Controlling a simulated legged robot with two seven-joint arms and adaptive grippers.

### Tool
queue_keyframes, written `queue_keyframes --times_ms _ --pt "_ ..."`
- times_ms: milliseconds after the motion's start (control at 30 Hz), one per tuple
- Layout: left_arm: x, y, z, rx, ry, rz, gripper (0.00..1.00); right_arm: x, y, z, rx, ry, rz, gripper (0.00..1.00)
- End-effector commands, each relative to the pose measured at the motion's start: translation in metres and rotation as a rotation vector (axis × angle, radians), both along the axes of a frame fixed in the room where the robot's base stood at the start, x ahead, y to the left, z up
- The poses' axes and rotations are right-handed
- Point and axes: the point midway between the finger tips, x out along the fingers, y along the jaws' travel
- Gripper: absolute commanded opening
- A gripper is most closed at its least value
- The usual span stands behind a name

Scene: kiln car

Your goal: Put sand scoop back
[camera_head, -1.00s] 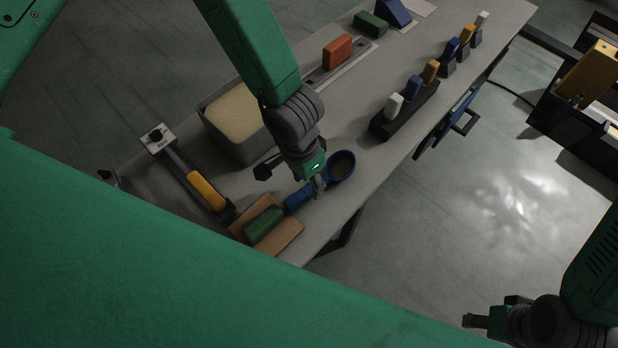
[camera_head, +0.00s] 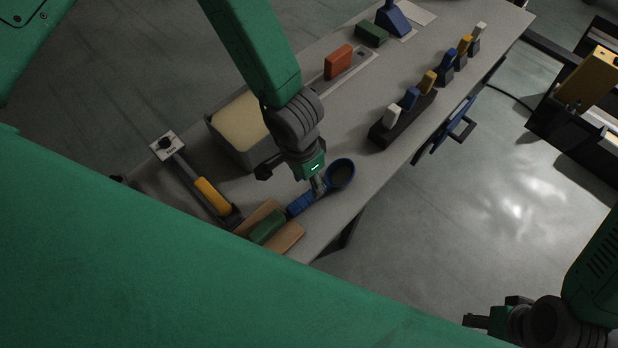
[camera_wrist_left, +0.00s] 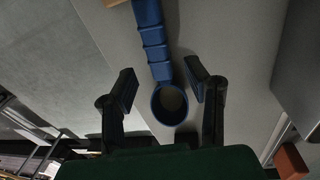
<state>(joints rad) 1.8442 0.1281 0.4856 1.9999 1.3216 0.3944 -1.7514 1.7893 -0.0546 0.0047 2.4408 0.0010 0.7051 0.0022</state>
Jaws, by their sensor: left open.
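The blue sand scoop (camera_head: 340,174) lies on the grey table near its front edge, its round cup toward the upper right and its ribbed handle toward the lower left. My left gripper (camera_head: 318,187) is over the scoop where the handle meets the cup, hiding part of it. In the left wrist view, the scoop (camera_wrist_left: 154,50) lies between the two spread fingers of my left gripper (camera_wrist_left: 160,88), with a gap on both sides. A grey bin (camera_head: 243,150) with pale sand stands left of the gripper. My right gripper (camera_head: 478,321) is at the lower right, away from the table; its finger gap is unclear.
A green block (camera_head: 268,226) sits on a wooden board (camera_head: 291,238) by the handle's end. A yellow-handled tool (camera_head: 211,196) lies to the left. A black rack (camera_head: 385,134) with colored handles stands right. Orange (camera_head: 338,61) and green (camera_head: 371,34) blocks stand farther back.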

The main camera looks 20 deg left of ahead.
Motion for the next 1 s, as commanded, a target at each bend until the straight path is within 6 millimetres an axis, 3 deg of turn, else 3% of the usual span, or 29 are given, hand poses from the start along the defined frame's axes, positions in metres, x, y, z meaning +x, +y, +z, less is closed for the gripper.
queue_keyframes --times_ms 1000 --pt "0.001 0.003 0.031 0.000 0.000 -0.001 0.43 0.000 0.000 0.039 0.000 0.000 0.000 0.40"
